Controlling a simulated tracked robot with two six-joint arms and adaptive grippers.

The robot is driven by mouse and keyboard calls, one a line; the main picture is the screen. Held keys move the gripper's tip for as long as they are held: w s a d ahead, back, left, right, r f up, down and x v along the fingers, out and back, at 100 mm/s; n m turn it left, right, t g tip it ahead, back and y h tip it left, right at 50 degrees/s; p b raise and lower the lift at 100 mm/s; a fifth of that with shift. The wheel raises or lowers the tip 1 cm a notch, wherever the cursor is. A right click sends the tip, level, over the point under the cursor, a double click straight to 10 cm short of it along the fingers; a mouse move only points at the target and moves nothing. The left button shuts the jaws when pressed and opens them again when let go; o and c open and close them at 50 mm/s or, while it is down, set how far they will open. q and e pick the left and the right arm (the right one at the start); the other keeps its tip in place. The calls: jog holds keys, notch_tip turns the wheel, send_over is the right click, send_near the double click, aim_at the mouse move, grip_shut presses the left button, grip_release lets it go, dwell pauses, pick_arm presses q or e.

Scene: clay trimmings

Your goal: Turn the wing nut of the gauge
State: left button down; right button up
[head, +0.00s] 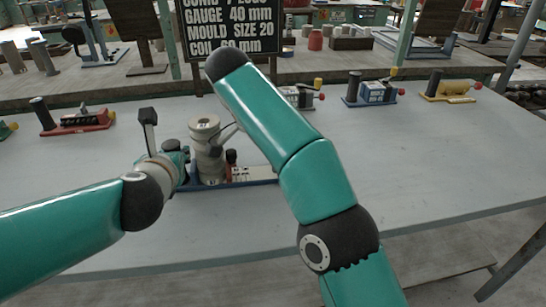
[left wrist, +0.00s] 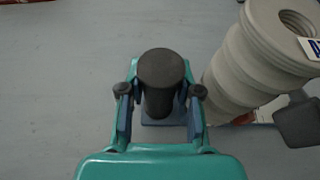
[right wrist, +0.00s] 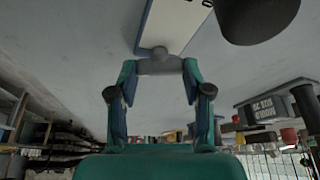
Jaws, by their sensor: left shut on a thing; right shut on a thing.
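The gauge has a blue base (head: 262,183) and a pale scale plate (head: 255,173), low in the middle of the head view. My left gripper (head: 178,158) is at its left end. In the left wrist view its fingers (left wrist: 161,105) close on a black upright post (left wrist: 160,68) on a blue foot. My right gripper (right wrist: 159,80) is shut on the grey wing nut (right wrist: 158,66), beside a blue-edged pale plate. In the head view my right fingertips and the wing nut are hidden. A pale ringed column (left wrist: 262,55) stands close beside the post and covers part of the gauge.
Other gauges stand along the table's far side: a red one (head: 80,121), a blue one (head: 375,95) and a yellow one (head: 450,92). A dark lettered sign (head: 230,25) stands behind. The grey table (head: 430,155) is clear at the right.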

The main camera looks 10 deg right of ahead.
jog(key=shift+a+f, duration=0.1)
jog(key=shift+a, duration=0.15)
jog(key=o, duration=1.1)
jog(key=shift+o, duration=0.3)
jog(key=shift+d, duration=0.1)
